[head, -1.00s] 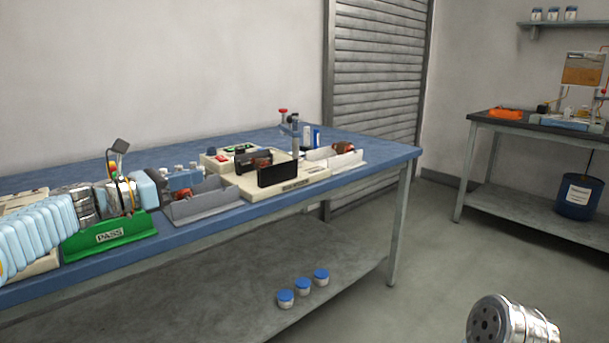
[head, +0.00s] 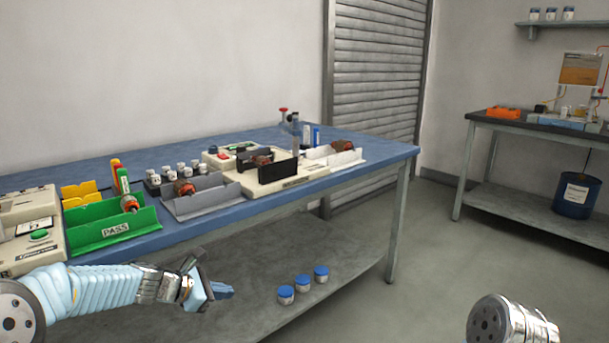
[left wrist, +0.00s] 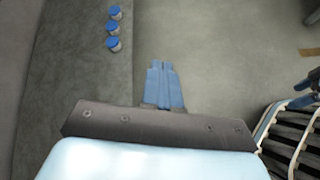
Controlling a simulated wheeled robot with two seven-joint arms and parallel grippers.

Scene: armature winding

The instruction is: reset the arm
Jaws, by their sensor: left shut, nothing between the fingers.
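My left gripper (head: 222,291) is in front of the blue workbench (head: 385,158), below the level of its top. Its blue fingers are shut and empty, and they also show in the left wrist view (left wrist: 163,84). The arm comes in from the lower left. A green PASS tray (head: 100,232) on the bench holds an armature (head: 129,204).
A grey tray (head: 212,207), a beige machine (head: 290,189) and a white tray (head: 345,159) stand along the bench. Three blue-lidded jars (head: 303,284) are on the lower shelf. Open floor lies to the right, before a second table (head: 535,128) and a blue bin (head: 577,196).

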